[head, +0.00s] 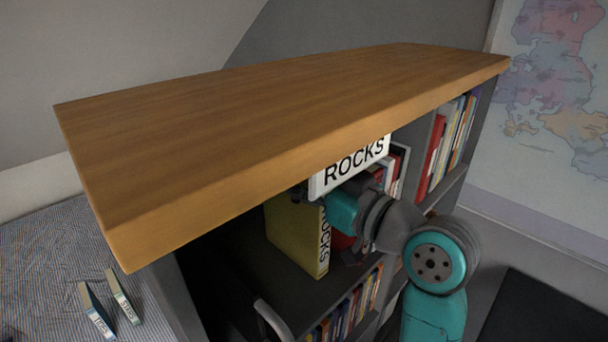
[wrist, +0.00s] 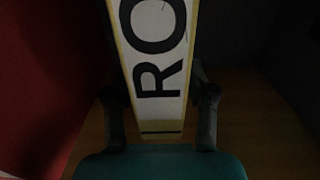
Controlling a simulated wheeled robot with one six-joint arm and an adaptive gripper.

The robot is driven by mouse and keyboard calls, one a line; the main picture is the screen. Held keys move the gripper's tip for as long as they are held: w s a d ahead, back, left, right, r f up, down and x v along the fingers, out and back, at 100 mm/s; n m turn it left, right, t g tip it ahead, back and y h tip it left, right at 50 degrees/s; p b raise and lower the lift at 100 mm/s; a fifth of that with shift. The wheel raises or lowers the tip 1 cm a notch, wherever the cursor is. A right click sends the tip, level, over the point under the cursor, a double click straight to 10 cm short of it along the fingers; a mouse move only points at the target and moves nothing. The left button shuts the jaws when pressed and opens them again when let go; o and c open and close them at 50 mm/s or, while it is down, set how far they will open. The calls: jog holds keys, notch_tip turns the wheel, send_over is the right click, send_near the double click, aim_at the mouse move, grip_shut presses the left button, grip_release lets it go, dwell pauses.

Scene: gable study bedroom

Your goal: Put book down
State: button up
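The yellow ROCKS book (head: 293,237) stands upright in the left bay of the bookcase, its lettered spine facing out. Its bottom edge is at the dark shelf (head: 285,275); I cannot tell whether it bears fully on it. My gripper (head: 326,215) reaches into this bay at the spine, partly hidden by my own wrist. In the wrist view, the white-and-yellow spine (wrist: 160,65) lies between the two dark fingers (wrist: 160,105). The fingers look closed against its sides, though the picture is dim. The far part of the book is hidden there.
A white ROCKS sign (head: 349,166) is at the front edge of the wooden top (head: 280,120), just above my gripper. A red thing (wrist: 40,80) stands left of the book. Other books (head: 445,143) fill the right bay. Two books (head: 108,311) stand on the striped bed.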

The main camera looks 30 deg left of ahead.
jog(key=shift+r, duration=0.15)
jog(key=shift+s+d, duration=0.1)
jog(key=shift+d, duration=0.15)
jog(key=v, duration=1.1)
jog(key=shift+d, duration=0.2)
jog(key=shift+s, duration=0.1)
